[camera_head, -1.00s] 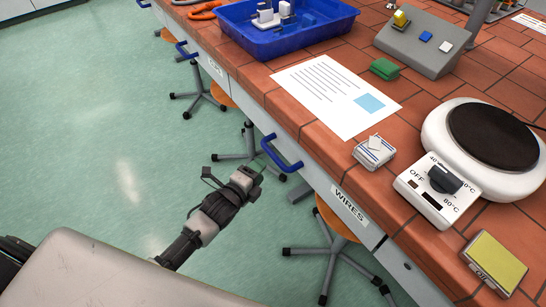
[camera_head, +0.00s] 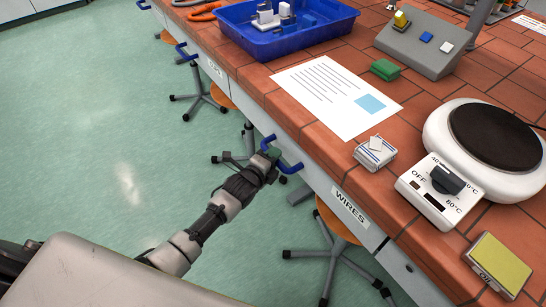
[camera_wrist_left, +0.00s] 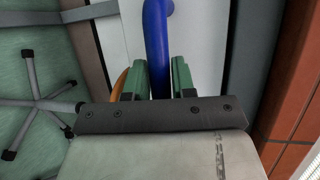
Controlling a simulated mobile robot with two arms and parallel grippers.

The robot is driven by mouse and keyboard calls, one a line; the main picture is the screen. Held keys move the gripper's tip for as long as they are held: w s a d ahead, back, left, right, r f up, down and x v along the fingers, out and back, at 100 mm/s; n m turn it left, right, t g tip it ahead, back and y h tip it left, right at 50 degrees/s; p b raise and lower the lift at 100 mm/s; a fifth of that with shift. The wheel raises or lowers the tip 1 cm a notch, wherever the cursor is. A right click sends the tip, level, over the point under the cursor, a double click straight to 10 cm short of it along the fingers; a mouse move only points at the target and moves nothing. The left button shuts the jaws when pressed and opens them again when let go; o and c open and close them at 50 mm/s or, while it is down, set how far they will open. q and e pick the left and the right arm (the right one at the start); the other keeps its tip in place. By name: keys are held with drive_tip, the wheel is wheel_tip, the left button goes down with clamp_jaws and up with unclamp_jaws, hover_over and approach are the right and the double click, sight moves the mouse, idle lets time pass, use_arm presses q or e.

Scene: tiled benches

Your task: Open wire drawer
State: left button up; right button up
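The wires drawer has a pale front with a label reading WIRES (camera_head: 350,206), below the edge of the tiled bench. Its blue handle (camera_head: 291,166) also shows in the left wrist view (camera_wrist_left: 156,35). My left gripper (camera_head: 271,158) is at the handle's left part. In the left wrist view its two greenish fingers (camera_wrist_left: 159,75) lie on either side of the blue bar. I cannot tell whether they press on it. The drawer looks flush with the bench front. My right gripper is not in view.
On the bench (camera_head: 330,149) are a blue tray (camera_head: 300,46), a paper sheet (camera_head: 320,90), a hot plate (camera_head: 440,195) and a green block (camera_head: 385,69). Stools (camera_head: 335,250) stand under the bench. The green floor (camera_head: 90,130) to the left is clear.

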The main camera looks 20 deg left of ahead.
use_arm(q)
clamp_jaws()
drive_tip(key=s+a+p, duration=0.4)
drive_tip(key=s+a, duration=0.5)
drive_tip(key=s, duration=0.2)
drive_tip(key=s+a+p, duration=0.3)
drive_tip(key=s+a, duration=0.6)
drive_tip(key=s, duration=0.3)
drive_tip(key=shift+p, duration=0.4)
drive_tip(key=shift+f, duration=0.1)
drive_tip(key=shift+o, duration=2.2)
unclamp_jaws()
